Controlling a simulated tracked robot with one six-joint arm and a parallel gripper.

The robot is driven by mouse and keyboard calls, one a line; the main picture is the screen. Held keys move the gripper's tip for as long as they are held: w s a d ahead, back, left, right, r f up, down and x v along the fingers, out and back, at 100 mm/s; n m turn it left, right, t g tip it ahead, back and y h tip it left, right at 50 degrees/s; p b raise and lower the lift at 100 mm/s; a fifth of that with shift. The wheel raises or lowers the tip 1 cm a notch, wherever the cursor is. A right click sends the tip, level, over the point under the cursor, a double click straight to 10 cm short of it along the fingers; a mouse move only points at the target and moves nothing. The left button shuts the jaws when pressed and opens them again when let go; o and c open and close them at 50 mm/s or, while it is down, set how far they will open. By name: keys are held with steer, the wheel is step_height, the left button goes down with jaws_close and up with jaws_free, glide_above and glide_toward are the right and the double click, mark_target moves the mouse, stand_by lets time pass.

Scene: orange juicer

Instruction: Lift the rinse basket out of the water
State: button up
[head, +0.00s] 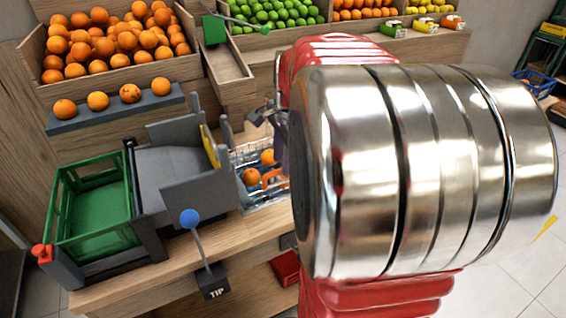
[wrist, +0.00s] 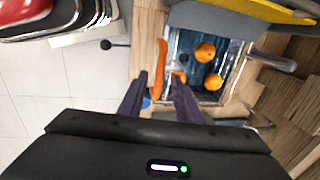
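The rinse basket (head: 245,155) is a wire basket sitting in a clear water tank, with oranges inside. In the head view my arm covers its right side. In the wrist view the basket (wrist: 190,60) holds two oranges (wrist: 205,52) in bluish water. Its orange handle (wrist: 161,62) stands on the left side of the basket. My gripper (wrist: 159,82) is open, with its two dark fingers on either side of the handle's line. The handle appears just beyond or between the fingertips; contact cannot be told.
A grey chute (head: 180,170) and a green crate (head: 95,215) stand left of the tank. A blue-knobbed lever (head: 190,218) marked TIP is in front. A metal bar (wrist: 272,61) lies right of the tank. Fruit bins (head: 110,75) stand behind.

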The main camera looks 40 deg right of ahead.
step_height(320, 180, up, 12)
steer(key=s, duration=0.2)
steer(key=shift+s+a, duration=0.2)
steer(key=shift+a, duration=0.15)
steer(key=shift+f, duration=0.1)
stand_by(0.3)
steer(key=s+a+f+n+t, duration=0.1)
steer(key=s+a+f+n, duration=0.1)
steer(key=a+n, duration=0.5)
steer(key=s+a+f+n+t, duration=0.1)
steer(key=s+a+f+n, duration=0.1)
steer(key=a+f+n, duration=0.2)
steer(key=s+a+f+n+t, duration=0.1)
steer(key=s+a+f+n, duration=0.2)
steer(key=a+n, duration=0.7)
steer(key=a, duration=0.5)
steer(key=shift+a+f+y, duration=0.25)
steer(key=shift+f+y, duration=0.05)
steer(key=shift+f, duration=0.1)
